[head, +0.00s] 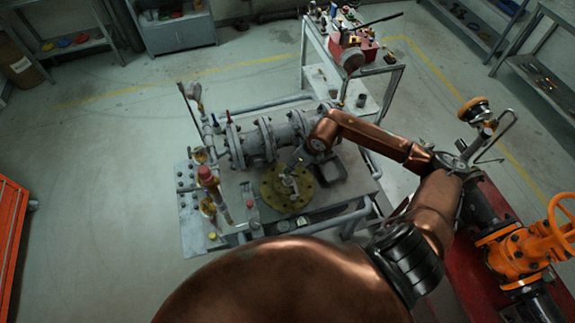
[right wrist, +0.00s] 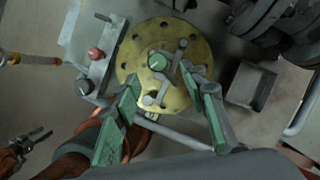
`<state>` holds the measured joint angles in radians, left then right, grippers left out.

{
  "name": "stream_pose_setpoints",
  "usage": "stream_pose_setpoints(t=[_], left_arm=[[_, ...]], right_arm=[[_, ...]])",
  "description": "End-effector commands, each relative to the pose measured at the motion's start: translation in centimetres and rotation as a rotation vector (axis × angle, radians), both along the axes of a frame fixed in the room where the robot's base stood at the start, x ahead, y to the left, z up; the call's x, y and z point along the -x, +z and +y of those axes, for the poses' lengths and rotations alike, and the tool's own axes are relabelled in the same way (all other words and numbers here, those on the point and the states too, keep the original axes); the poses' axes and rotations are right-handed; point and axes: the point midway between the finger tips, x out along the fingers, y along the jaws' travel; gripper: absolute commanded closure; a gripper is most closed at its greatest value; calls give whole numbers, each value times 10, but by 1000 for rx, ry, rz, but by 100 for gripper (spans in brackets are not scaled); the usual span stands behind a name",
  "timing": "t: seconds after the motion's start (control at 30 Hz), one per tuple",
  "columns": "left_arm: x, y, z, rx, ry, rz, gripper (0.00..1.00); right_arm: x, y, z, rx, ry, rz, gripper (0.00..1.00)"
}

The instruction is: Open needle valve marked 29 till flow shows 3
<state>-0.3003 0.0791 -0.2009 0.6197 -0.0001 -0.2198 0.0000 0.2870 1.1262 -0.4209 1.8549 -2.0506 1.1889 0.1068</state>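A round brass plate (head: 277,196) lies on the bench; it also shows in the right wrist view (right wrist: 140,45). A green-capped stem (right wrist: 157,62) and a grey bar handle (right wrist: 172,74) stand on it. My right gripper (head: 291,172) is above the plate. In the right wrist view its fingers (right wrist: 169,86) are spread either side of the handle, with gaps showing. A red-topped upright tube (head: 208,178) stands left of the plate. I cannot read the number 29 or any flow value. Part of what looks like my left gripper (right wrist: 30,143) shows lower left; its opening is unclear.
Grey flanged pipework (head: 262,139) lies behind the plate. A dark open box (right wrist: 251,86) is right of it. An orange valve (head: 520,250) stands far right. Floor left of the bench is clear.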

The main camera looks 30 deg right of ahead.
Motion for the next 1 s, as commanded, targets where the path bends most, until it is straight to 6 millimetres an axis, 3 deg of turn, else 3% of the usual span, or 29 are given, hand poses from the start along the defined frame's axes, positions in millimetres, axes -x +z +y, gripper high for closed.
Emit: stream_pose_setpoints(t=[0.43, 0.77, 1.0], left_arm=[[4, 17, 0, -1, 1, 6, 60], [-3, 17, 0, 0, 0, -4, 60], [-3, 18, 0, 0, 1, -4, 60]], right_arm=[[-20, -56, 12, -8, -1, 2, 61], [-21, -61, 11, -6, -1, 1, 61], [-21, -61, 11, -7, -1, 1, 76]])
